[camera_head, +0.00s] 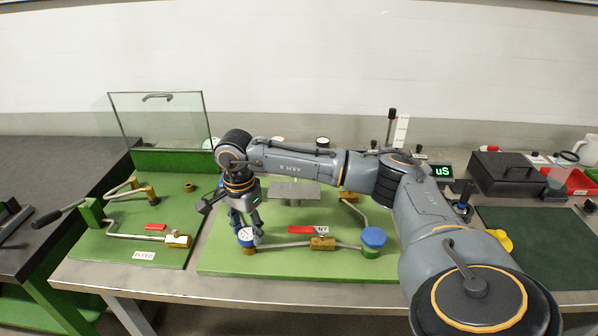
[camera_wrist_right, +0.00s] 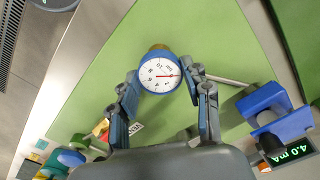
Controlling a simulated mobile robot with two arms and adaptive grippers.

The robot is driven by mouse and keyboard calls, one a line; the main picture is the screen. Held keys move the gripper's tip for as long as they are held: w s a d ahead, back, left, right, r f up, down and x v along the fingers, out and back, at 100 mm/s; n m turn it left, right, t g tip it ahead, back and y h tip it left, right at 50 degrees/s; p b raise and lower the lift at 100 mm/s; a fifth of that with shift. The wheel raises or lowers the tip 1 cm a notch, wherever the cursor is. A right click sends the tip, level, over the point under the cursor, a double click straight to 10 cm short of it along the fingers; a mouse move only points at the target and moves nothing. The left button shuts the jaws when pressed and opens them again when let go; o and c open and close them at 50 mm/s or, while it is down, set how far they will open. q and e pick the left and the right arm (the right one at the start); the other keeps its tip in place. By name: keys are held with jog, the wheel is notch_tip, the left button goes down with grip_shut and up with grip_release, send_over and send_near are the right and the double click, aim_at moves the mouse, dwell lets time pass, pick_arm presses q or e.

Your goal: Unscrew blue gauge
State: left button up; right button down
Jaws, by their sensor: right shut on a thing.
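The blue gauge (camera_head: 246,236) has a round white dial and a blue rim. It sits on a brass fitting at the front left of the middle green board. In the right wrist view, the gauge (camera_wrist_right: 160,75) faces the camera with its red needle pointing right. My right gripper (camera_head: 246,222) reaches down from above, and in its wrist view the gripper (camera_wrist_right: 160,80) has one finger on each side of the rim, shut on the gauge. The fitting under the gauge is mostly hidden in the wrist view. My left gripper is in neither view.
A pipe runs right from the gauge past a red-handled valve (camera_head: 302,230) to a blue cap (camera_head: 374,237). Another green board (camera_head: 120,248) with pipes and a clear panel stands left. A black toolbox (camera_head: 508,173) and dark green mat (camera_head: 535,230) lie right.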

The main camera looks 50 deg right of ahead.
aim_at(247, 234)
jog(key=shift+r, duration=0.15)
jog(key=shift+r+p, duration=1.15)
jog(key=shift+r, duration=0.7)
jog(key=shift+a, duration=0.1)
